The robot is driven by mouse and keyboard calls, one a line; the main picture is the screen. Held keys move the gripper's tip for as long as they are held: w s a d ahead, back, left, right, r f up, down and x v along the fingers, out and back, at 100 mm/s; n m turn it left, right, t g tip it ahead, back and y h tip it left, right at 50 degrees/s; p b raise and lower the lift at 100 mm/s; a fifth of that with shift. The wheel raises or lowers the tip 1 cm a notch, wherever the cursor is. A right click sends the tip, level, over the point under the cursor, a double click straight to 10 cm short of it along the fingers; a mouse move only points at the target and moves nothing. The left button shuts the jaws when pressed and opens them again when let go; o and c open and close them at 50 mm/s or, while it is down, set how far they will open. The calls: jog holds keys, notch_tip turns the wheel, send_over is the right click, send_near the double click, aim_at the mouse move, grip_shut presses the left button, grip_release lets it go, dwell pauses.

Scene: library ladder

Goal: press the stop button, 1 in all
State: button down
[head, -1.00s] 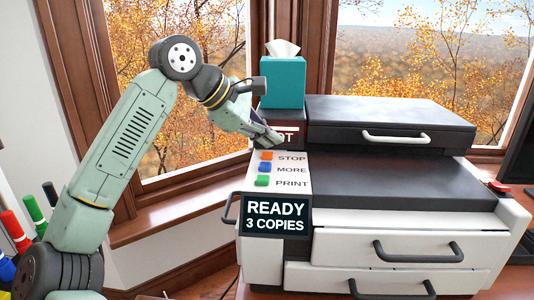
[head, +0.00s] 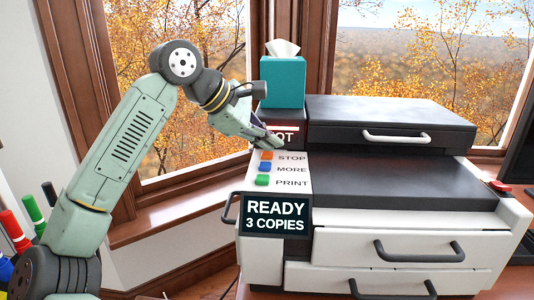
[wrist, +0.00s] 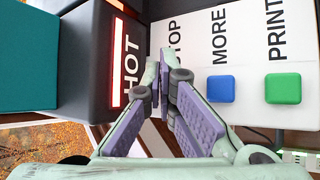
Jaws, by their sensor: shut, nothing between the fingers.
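The orange stop button (head: 266,156) is the top one in a column of three on the printer's white panel, beside the word STOP. The blue button (head: 264,167) is beside MORE and the green button (head: 262,180) beside PRINT. My gripper (head: 274,144) is shut and empty, its tips close above and slightly behind the stop button. In the wrist view my gripper (wrist: 165,72) covers the stop button and part of its label. The blue button (wrist: 221,89) and green button (wrist: 283,88) show to its right. I cannot tell whether the tips touch the stop button.
A dark block marked HOT (head: 286,135), with a lit red strip, stands right beside the fingers. A teal tissue box (head: 283,82) sits on it. The printer (head: 390,185) has a READY, 3 COPIES display (head: 276,215). Window frames are behind.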

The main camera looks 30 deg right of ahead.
aim_at(268, 155)
jog(key=shift+f+b, duration=0.3)
jog(key=shift+f, duration=0.2)
dwell(0.3)
dwell(0.4)
jog(key=shift+r+p, duration=0.8)
jog(key=shift+r, duration=0.15)
notch_tip(268, 155, up, 5)
jog(key=p, duration=0.4)
dwell(0.5)
